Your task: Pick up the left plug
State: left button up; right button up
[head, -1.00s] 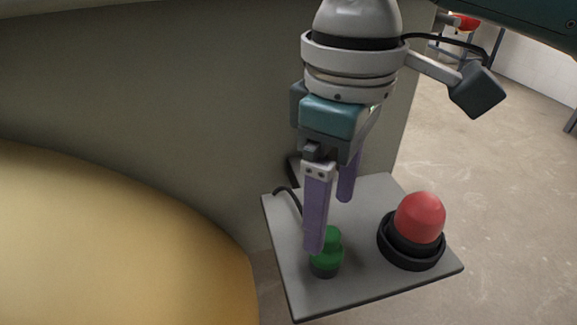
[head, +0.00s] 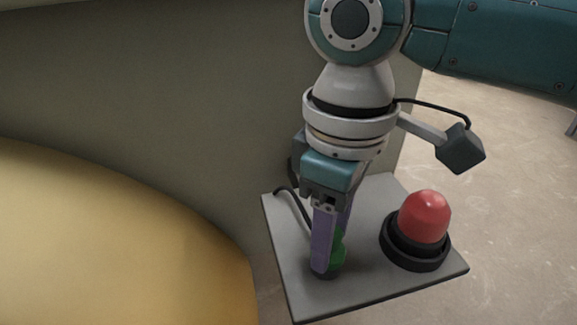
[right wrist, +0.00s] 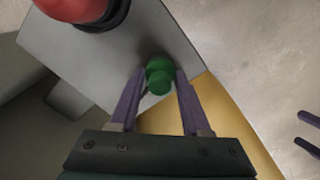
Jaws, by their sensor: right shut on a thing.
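The left plug, a green knob-like piece (head: 339,250), stands on a grey plate (head: 375,288), left of a red dome. My right gripper (head: 331,258) comes down over it, its purple fingers shut on the plug's sides. The near finger hides part of the plug in the head view. In the right wrist view the green plug (right wrist: 159,80) sits between the two fingertips. The plug still appears to be at the plate; I cannot tell whether it has lifted. My left gripper (right wrist: 308,132) shows only as two purple fingers, apart and empty, at the right edge of the right wrist view.
The red dome (head: 424,215) on a black round base stands close by on the plate's right. A black cable (head: 293,203) runs at the plate's back left. A large yellow curved surface (head: 110,240) fills the lower left. A grey wall stands behind.

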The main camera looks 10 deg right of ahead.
grip_shut()
jog(key=shift+r, duration=0.15)
